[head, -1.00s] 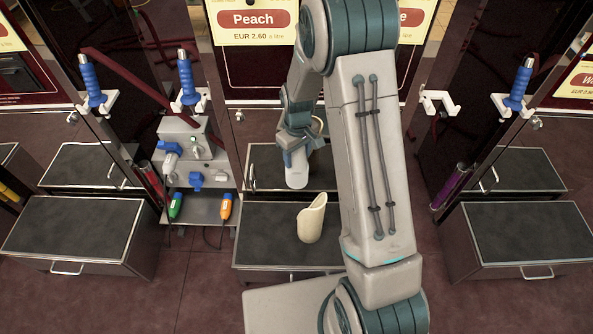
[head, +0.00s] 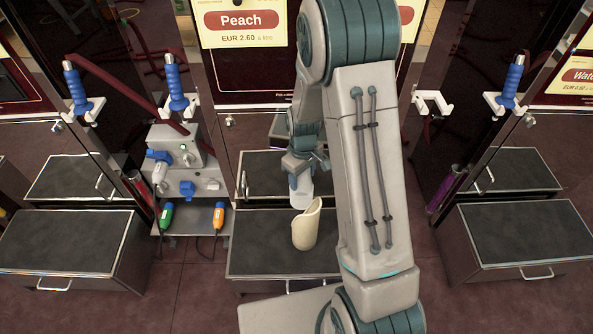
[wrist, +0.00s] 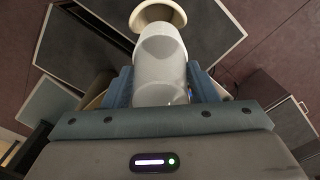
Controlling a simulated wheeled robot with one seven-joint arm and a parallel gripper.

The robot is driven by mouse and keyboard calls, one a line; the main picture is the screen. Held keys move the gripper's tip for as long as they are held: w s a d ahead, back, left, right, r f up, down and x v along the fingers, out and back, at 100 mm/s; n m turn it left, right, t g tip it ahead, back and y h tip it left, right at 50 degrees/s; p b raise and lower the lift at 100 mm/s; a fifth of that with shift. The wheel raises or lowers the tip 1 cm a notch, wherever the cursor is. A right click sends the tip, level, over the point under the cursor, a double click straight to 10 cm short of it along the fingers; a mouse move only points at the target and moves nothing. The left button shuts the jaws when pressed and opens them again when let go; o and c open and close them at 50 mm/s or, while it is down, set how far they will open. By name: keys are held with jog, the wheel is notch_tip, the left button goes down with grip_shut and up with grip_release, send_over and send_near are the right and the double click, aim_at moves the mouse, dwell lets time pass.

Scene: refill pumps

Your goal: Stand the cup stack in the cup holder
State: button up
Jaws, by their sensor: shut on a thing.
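My gripper (head: 302,168) is shut on the cup stack (head: 300,194), a pale, see-through tapered stack. In the wrist view the cup stack (wrist: 160,65) sits between my gripper's blue fingers (wrist: 162,90) and points away from the palm. The cream cup holder (head: 305,230), a tube with a slanted open mouth, stands upright on the dark-topped front step. In the head view the stack's lower end overlaps the holder's mouth; I cannot tell whether it is inside. In the wrist view the holder's rim (wrist: 158,13) shows just beyond the stack's far end.
The front step (head: 262,258) is bare around the holder. A grey pump unit (head: 185,165) with green and orange handled tools stands left. Blue-handled nozzles hang on both sides, and the Peach panel (head: 240,20) is behind. My arm hides the area right of the holder.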

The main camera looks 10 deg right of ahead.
aim_at(308, 173)
jog(key=shift+s+d+f, duration=0.15)
jog(key=shift+s+d, duration=0.3)
jog(key=shift+s, duration=0.15)
jog(key=shift+s+d+f+b, duration=0.1)
jog(key=shift+s+f+b, duration=0.05)
jog(key=shift+f+b, duration=4.6)
jog(key=shift+f+p, duration=0.5)
jog(key=shift+p, duration=0.05)
jog(key=o, duration=1.4)
notch_tip(308, 173, up, 14)
jog(key=p, duration=0.3)
jog(key=shift+f, duration=0.1)
